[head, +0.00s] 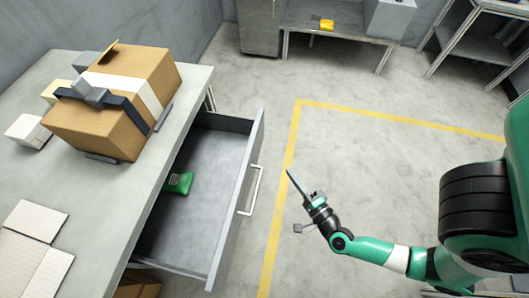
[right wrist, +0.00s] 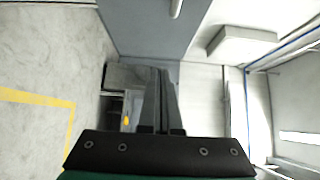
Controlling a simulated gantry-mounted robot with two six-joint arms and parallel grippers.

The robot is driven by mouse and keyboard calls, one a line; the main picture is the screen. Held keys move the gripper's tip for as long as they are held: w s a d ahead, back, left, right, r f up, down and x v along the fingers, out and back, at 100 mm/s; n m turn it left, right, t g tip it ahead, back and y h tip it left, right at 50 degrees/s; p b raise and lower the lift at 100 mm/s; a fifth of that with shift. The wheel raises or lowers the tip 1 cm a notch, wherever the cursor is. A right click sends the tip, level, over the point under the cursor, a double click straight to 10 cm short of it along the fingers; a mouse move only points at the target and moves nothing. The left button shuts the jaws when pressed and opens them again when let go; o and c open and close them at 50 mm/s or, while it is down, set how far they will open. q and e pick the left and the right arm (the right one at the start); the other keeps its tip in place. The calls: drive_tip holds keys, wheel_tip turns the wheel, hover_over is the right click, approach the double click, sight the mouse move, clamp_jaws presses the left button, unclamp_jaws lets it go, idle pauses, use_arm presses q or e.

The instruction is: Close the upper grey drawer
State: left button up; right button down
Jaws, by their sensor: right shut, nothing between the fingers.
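The upper grey drawer (head: 205,150) stands pulled out from the grey table on the left in the head view. Its front panel (head: 232,215) carries a pale bar handle (head: 252,190). A green packet (head: 179,183) lies inside against the table side. My right gripper (head: 292,176) is shut and empty, to the right of the handle and apart from it. In the right wrist view its fingers (right wrist: 160,75) are together; a grey panel and a pale bar at the top look like the drawer front and handle. My left gripper is not in view.
A strapped cardboard box (head: 120,95) and smaller cartons stand on the table (head: 95,180). Flat cardboard (head: 35,250) lies at its near end. The floor right of the drawer is clear, with a yellow line (head: 285,180). A low bench (head: 335,20) stands at the back.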

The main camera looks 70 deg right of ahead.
drive_tip(key=b, duration=0.2)
approach(258, 143)
drive_tip(key=d, duration=0.4)
drive_tip(key=w, duration=0.2)
drive_tip(key=w+p, duration=0.1)
drive_tip(key=w, duration=0.1)
drive_tip(key=shift+w+a+r, duration=0.1)
drive_tip(key=shift+a+r, duration=0.2)
drive_tip(key=shift+a, duration=0.05)
drive_tip(key=shift+w+f, duration=0.1)
drive_tip(key=shift+w, duration=0.1)
